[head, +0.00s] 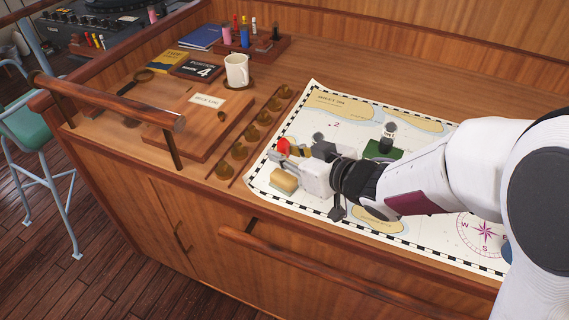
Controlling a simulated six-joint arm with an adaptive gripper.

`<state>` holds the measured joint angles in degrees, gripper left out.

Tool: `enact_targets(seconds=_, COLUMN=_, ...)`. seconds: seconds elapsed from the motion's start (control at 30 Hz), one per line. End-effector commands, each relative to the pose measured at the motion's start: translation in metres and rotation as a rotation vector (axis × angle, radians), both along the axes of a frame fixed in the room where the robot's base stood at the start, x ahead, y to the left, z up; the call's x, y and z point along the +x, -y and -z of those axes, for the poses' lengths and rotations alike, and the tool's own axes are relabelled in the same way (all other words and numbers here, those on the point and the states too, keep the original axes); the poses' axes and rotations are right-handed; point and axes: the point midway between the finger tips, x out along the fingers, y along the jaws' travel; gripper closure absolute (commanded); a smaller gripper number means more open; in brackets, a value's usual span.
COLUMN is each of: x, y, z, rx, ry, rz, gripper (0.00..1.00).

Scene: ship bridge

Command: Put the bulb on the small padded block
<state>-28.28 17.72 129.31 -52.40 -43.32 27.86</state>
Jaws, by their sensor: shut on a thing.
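A small red rounded piece with a brassy part, which looks like the bulb (283,146), is at the tip of my gripper (293,155). My gripper is shut on it, reaching left over the chart; the dark fingers hide part of it. I cannot tell its height above the chart. A small tan block with a soft-looking top (284,180) sits on the chart just below the gripper in the picture, and looks like the small padded block. A green block (375,152) lies behind my arm, with a small grey and white object (389,133) at it.
The chart (330,93) covers much of the wooden desk. Left of it are a rail with several round brass pieces (251,132), a wooden board (190,133), a white mug (237,70) and books (193,66).

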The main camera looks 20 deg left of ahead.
Motion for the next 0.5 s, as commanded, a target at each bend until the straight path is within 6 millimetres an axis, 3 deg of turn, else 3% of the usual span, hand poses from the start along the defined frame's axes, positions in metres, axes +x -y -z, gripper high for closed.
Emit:
enact_targets(seconds=0.17, x=0.0, y=0.0, z=0.003, rx=-0.001, ry=-0.001, rz=0.0, gripper=0.94)
enact_targets(seconds=0.5, x=0.0, y=0.0, z=0.031, rx=-0.002, ry=-0.003, rz=0.001, gripper=0.94)
